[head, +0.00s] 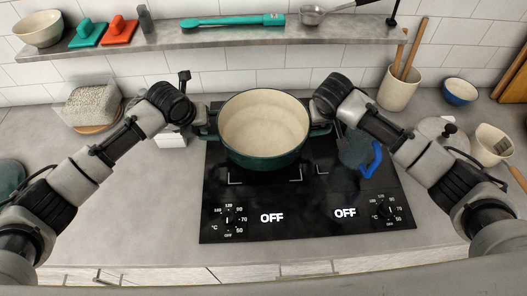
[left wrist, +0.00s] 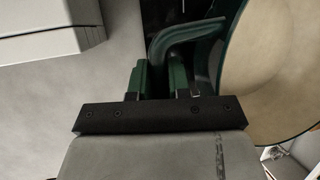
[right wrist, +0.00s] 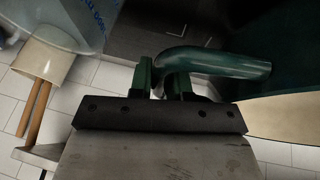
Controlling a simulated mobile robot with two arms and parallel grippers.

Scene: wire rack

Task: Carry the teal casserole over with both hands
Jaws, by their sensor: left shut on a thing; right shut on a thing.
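The teal casserole (head: 262,160) has a cream inside that looks empty, and it appears level over the rear of the black cooktop (head: 300,215). I cannot tell whether its base touches the glass. My left gripper (head: 205,125) is shut on its left handle, which shows in the left wrist view (left wrist: 190,32) between the fingers (left wrist: 167,82). My right gripper (head: 324,122) is shut on its right handle, which shows in the right wrist view (right wrist: 220,62) beside the fingers (right wrist: 162,80). The arms partly hide both handles in the head view.
A clear lid-like item with a blue handle (head: 372,160) lies on the cooktop's right. A utensil crock (head: 397,92), blue bowl (head: 460,92) and cream pot (head: 490,145) stand right. A grain container (head: 92,103) stands left. A shelf (head: 230,37) runs above; the front counter is clear.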

